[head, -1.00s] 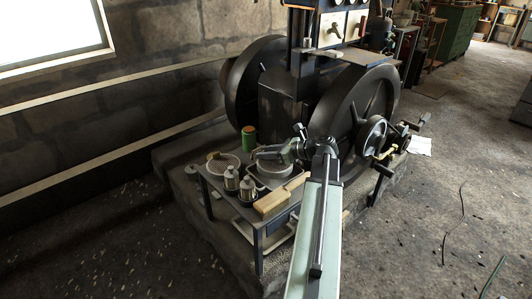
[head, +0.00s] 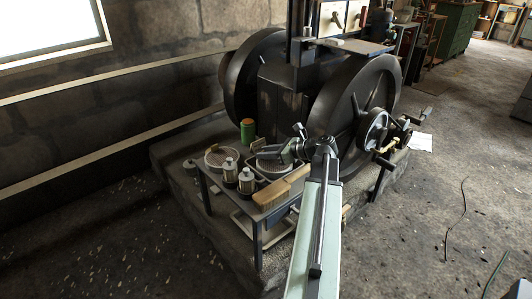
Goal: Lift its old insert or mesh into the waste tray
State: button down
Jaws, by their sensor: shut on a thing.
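My gripper (head: 262,152) is at the bench's back edge, just above a round, pale mesh-like disc (head: 268,165). Its fingers are shut at the disc's upper edge. The disc lies in or just over a square dark-rimmed tray (head: 258,178); I cannot tell if it touches the floor of the tray. A second round, pale, grid-faced piece (head: 222,156) sits at the left back of the bench. Which of these is the old insert is not clear from their look.
Several small capped jars (head: 247,182) stand at the bench's front left. A wooden-handled brush or block (head: 272,193) lies at the front right. A green can (head: 247,131) stands behind. The large flywheel (head: 355,110) is close to my arm's right.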

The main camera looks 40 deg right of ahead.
jog(key=c, duration=1)
grip_release()
jog(key=shift+o, duration=0.2)
jog(key=shift+r, duration=0.15)
notch_tip(320, 180, up, 14)
jog(key=p, duration=1.4)
